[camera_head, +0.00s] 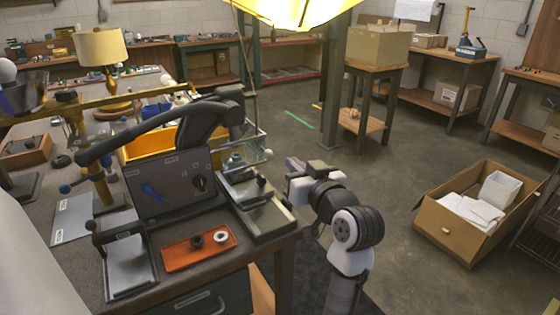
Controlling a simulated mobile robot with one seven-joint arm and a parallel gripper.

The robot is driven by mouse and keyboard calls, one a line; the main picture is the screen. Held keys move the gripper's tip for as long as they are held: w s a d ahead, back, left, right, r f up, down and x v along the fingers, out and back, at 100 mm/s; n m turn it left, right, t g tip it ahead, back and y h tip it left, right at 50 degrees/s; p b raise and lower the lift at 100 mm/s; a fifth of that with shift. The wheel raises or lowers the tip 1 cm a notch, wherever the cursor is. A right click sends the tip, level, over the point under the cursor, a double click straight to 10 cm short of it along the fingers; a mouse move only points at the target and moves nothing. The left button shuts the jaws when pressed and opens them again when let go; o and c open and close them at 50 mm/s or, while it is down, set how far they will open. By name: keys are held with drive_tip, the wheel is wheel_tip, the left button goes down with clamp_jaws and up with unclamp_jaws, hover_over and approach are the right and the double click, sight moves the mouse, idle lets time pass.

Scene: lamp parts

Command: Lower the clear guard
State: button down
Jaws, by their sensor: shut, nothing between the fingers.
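A grey, see-through-looking panel (170,186) stands upright on the bench, with a blue shape and a dark round knob showing on or through it. It may be the clear guard, but I cannot tell for sure. A thick black lever arm (150,128) reaches over it from a dark press head. My gripper (294,172) is shut and empty, at the right edge of the bench, to the right of the panel and apart from it. My wrist hides part of the floor behind.
A metal tray (262,212) lies between the panel and my gripper. An orange tray (199,244) with small round parts and a framed grey plate (127,270) are in front. An open carton (474,222) stands on the floor at right. A hanging yellow shade (297,10) is above.

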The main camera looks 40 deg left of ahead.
drive_tip(key=w+a+r+n+g+p, duration=0.2)
drive_tip(key=w+a+r, duration=0.15)
drive_tip(key=a, duration=0.45)
drive_tip(key=shift+y, duration=0.3)
drive_tip(key=f, duration=0.3)
drive_tip(key=w+a+f, duration=0.1)
drive_tip(key=shift+a+f, duration=0.1)
drive_tip(key=shift+f, duration=0.25)
wheel_tip(320, 180, down, 5)
drive_tip(key=b, duration=0.3)
drive_tip(key=shift+f+b, duration=0.15)
drive_tip(key=shift+b, duration=0.2)
